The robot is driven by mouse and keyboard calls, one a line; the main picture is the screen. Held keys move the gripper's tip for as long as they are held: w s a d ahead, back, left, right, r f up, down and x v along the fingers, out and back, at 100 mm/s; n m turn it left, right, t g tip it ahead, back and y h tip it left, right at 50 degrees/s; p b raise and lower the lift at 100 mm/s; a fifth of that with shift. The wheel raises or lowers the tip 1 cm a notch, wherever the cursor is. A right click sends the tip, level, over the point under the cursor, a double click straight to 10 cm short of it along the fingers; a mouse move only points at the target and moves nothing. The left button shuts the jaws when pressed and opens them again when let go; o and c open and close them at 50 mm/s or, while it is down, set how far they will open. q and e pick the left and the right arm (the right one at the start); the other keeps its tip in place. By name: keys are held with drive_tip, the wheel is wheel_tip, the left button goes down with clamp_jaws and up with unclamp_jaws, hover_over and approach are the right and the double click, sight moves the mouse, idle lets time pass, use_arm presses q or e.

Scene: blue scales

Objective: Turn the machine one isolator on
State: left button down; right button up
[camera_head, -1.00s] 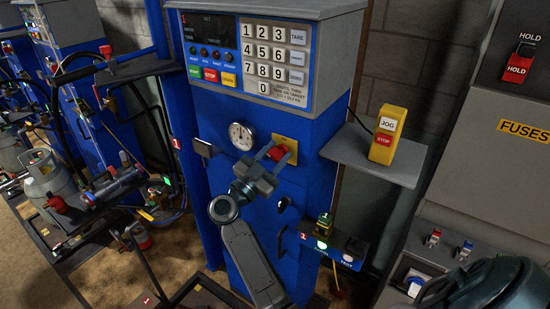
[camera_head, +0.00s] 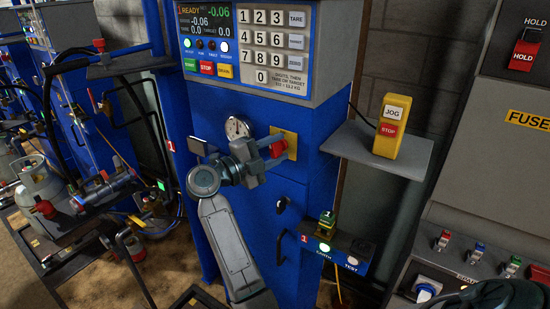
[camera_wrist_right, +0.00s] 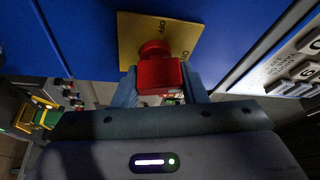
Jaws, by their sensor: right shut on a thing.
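The isolator is a red rotary handle (camera_head: 278,150) on a yellow plate (camera_head: 291,142), on the blue front of the machine below the keypad. My right gripper (camera_head: 266,153) is shut on the red handle. In the right wrist view the red handle (camera_wrist_right: 158,74) sits between the two fingers of my right gripper (camera_wrist_right: 163,92); the word OFF shows on the yellow plate (camera_wrist_right: 130,32). The machine's display (camera_head: 207,22) is lit and reads READY with -0.06. My left gripper is not in view.
A yellow JOG/STOP box (camera_head: 392,126) stands on a grey shelf (camera_head: 416,150) to the right. Gas cylinders stand at the left.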

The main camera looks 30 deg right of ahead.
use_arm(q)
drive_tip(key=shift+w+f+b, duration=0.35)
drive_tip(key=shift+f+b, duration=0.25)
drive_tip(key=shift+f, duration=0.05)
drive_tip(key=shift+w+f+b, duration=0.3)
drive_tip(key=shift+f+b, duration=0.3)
use_arm(e)
drive_tip(key=shift+m+y, duration=0.6)
drive_tip(key=shift+m, duration=0.9)
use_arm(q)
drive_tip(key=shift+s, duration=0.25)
use_arm(e)
drive_tip(key=o, duration=1)
